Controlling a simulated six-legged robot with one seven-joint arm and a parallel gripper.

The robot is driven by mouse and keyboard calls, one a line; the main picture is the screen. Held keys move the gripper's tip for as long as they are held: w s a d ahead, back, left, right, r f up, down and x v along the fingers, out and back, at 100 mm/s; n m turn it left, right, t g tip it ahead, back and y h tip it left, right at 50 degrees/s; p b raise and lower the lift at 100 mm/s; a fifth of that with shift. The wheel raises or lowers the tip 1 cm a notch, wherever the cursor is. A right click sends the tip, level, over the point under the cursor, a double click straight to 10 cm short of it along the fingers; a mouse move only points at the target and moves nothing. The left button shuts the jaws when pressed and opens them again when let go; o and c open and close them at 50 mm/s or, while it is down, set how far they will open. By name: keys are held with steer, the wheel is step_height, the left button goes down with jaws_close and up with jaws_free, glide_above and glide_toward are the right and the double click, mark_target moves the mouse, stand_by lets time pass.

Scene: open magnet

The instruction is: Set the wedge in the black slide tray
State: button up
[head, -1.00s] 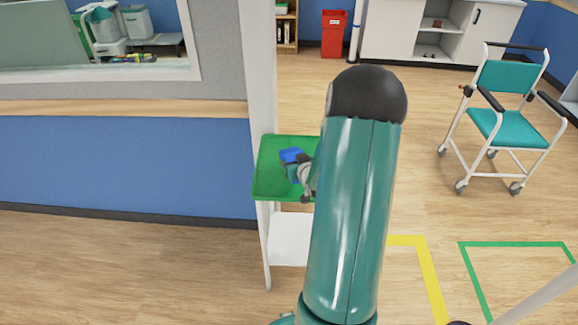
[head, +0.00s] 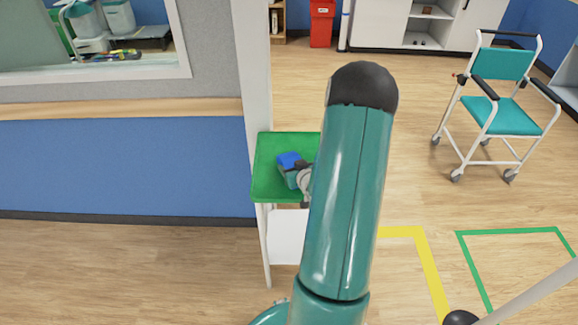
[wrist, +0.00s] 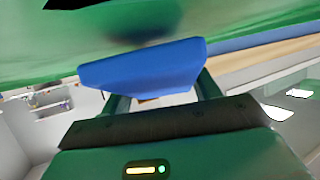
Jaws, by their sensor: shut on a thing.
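The blue wedge (head: 288,160) shows over the green top of a white stand (head: 265,185). In the wrist view the wedge (wrist: 145,68) sits across the fingertips of my gripper (wrist: 160,90), which is shut on it. A green surface fills the upper wrist view close beyond the wedge. In the head view my gripper (head: 290,177) is over the green top, partly hidden by my arm. I cannot tell whether the wedge touches the green surface. A black patch shows at the wrist view's top edge; I cannot make out whether it is the slide tray.
A grey wall with a blue lower part (head: 120,170) and a window stands left of the stand. A teal wheeled chair (head: 500,110) is at the right. Yellow and green lines mark the floor. Open floor lies between stand and chair. A red bin (head: 322,22) stands behind.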

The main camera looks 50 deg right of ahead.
steer(key=shift+s+a+f, duration=0.2)
steer(key=shift+s+f, duration=0.1)
steer(key=shift+s, duration=0.05)
steer(key=shift+w+d+f, duration=0.15)
steer(key=shift+w+f, duration=0.1)
steer(key=shift+w, duration=0.2)
steer(key=shift+s+r, duration=0.15)
steer(key=shift+s, duration=0.1)
steer(key=o, duration=0.7)
steer(key=shift+w+f, duration=0.1)
steer(key=shift+f, duration=0.15)
steer(key=shift+o, duration=1.3)
steer(key=shift+s+r, duration=0.1)
steer(key=shift+s, duration=0.1)
steer(key=shift+w, duration=0.15)
steer(key=shift+r, duration=0.15)
steer(key=v, duration=1.2)
